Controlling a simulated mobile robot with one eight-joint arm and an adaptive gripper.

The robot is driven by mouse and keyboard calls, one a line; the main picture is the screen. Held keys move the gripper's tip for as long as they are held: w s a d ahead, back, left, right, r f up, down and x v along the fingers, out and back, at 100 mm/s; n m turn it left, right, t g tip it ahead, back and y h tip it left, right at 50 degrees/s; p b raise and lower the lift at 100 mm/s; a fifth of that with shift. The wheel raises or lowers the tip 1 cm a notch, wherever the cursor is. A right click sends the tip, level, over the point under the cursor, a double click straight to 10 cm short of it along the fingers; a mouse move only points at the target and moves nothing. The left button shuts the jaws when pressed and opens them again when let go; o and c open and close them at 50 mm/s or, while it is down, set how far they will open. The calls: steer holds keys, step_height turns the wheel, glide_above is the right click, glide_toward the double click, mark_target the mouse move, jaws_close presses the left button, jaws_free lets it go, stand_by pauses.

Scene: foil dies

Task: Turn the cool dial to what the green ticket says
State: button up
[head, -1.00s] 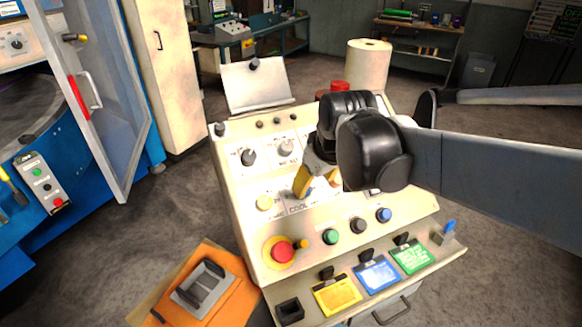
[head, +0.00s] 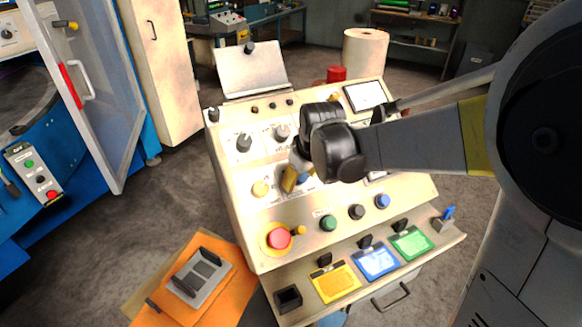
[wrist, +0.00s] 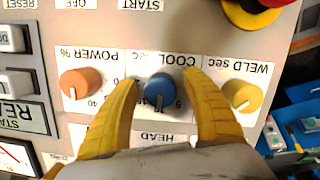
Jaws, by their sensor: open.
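The cool dial is a blue knob (wrist: 160,88) under the COOL sec label, upside down in the wrist view. My gripper (wrist: 160,78) is open, with one yellow finger on each side of the knob. A small gap shows beside the knob, so I see no firm grip. In the head view my gripper (head: 297,179) is low over the sloped panel and partly hides the dial. The green ticket (head: 411,243) lies on the panel's front ledge under a black clip; its writing is too small to read.
The orange POWER knob (wrist: 82,84) and yellow WELD knob (wrist: 242,95) flank the cool dial closely. A yellow ticket (head: 335,283) and blue ticket (head: 375,262) share the ledge. A red mushroom button (head: 279,238) stands up from the panel's lower left.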

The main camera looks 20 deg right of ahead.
steer(key=c, duration=1.2)
steer(key=shift+n, duration=0.3)
steer(key=n, duration=0.3)
steer(key=shift+h, duration=0.3)
steer(key=shift+d+n+t+h, duration=0.1)
steer(key=shift+n+t+h, duration=0.35)
steer(key=shift+n, duration=1.85)
steer(key=shift+t, duration=0.25)
steer(key=o, duration=1.2)
steer(key=shift+w, duration=0.1)
